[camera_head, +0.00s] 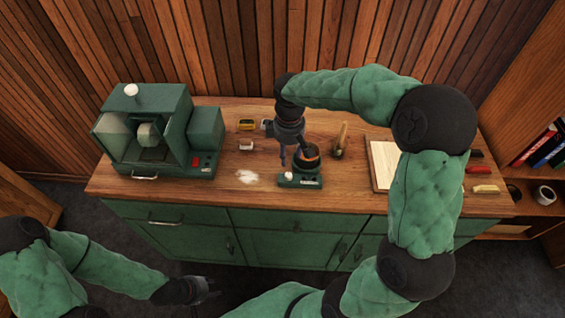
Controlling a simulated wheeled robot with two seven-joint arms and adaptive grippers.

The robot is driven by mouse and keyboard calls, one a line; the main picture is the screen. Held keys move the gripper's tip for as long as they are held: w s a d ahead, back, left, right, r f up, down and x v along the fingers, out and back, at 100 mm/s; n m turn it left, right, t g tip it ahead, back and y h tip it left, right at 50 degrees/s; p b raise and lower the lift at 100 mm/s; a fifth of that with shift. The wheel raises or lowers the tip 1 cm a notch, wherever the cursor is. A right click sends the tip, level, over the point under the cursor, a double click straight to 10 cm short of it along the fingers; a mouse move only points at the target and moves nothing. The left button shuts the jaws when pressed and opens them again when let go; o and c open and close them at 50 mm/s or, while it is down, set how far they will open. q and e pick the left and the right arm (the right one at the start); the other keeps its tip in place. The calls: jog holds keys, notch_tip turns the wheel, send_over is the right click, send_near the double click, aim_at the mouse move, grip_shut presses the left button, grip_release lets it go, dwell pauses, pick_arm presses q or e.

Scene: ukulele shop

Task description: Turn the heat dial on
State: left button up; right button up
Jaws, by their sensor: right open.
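A small green heater (301,181) stands near the front middle of the bench, with a dark round pot (307,163) on it. A white knob (288,176), which looks like the heat dial, sits at the heater's front left; its setting is too small to read. My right gripper (289,159) is open and points down just above and behind the knob, beside the pot. No contact with the knob is visible. My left gripper (207,289) hangs low in front of the bench cabinets, away from the heater; its fingers are too small to judge.
A large green machine (205,137) with a red switch stands at the left. White powder (247,176) and small blocks (246,144) lie left of the heater.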

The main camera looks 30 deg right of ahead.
aim_at(288, 174)
jog(key=f+b, duration=0.1)
jog(key=f, duration=0.4)
jog(key=f+b, duration=0.1)
jog(key=f, duration=0.4)
jog(key=shift+s+f, duration=0.2)
jog(key=shift+f, duration=0.05)
grip_shut()
